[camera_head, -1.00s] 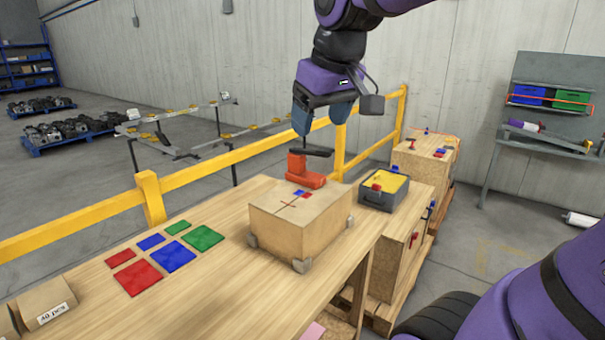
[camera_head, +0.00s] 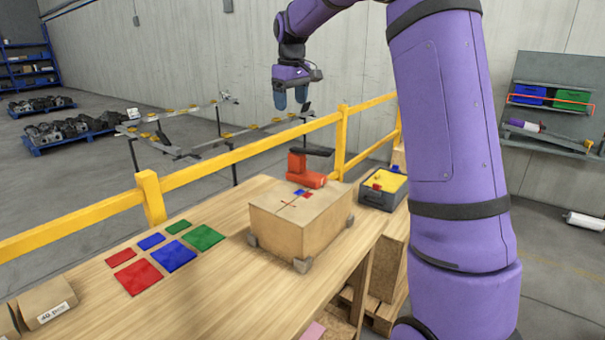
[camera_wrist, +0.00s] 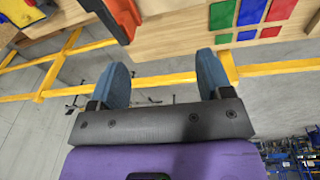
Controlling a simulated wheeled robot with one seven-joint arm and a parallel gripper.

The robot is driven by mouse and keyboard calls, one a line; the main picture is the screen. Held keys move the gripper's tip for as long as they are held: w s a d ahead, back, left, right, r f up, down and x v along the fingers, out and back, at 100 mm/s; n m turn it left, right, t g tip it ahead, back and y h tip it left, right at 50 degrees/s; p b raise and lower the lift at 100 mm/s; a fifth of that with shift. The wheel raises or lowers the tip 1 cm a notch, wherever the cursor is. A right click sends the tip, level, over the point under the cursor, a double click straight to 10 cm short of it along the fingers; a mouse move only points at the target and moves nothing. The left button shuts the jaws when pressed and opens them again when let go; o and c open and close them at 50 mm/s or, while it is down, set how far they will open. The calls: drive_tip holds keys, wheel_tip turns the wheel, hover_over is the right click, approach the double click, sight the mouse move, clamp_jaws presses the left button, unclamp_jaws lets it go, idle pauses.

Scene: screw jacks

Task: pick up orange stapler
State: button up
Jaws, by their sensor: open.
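The orange stapler (camera_head: 305,172) with a dark top arm stands on the wooden table, at the far edge of the cardboard box (camera_head: 290,220) in the head view. In the wrist view the orange stapler (camera_wrist: 122,20) is partly cut off at the top edge, beyond my left fingertip. My gripper (camera_head: 290,98) is open and empty, above and behind the stapler near the yellow railing. In the wrist view my gripper (camera_wrist: 163,75) shows two blue fingers well apart, with nothing between them.
A yellow railing (camera_head: 240,149) runs along the table's far edge. Red, blue and green squares (camera_head: 173,256) lie on the wooden table (camera_head: 215,295). A dark tray with yellow inside (camera_head: 383,190) stands right of the box. A small carton (camera_head: 45,303) sits at front left.

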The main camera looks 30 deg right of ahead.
drive_tip(key=n+g, duration=0.1)
drive_tip(key=g, duration=0.1)
approach(303, 155)
drive_tip(key=shift+s+a+r+y, duration=0.1)
drive_tip(key=shift+a+r+y, duration=0.1)
drive_tip(key=shift+y, duration=0.1)
drive_tip(key=shift+d+f, duration=0.15)
drive_tip(key=shift+f, duration=0.2)
drive_tip(key=f, duration=1)
drive_tip(key=shift+d+f, duration=0.25)
drive_tip(key=shift+f, duration=0.1)
drive_tip(key=shift+c, duration=0.4)
drive_tip(key=shift+r, duration=0.15)
clamp_jaws()
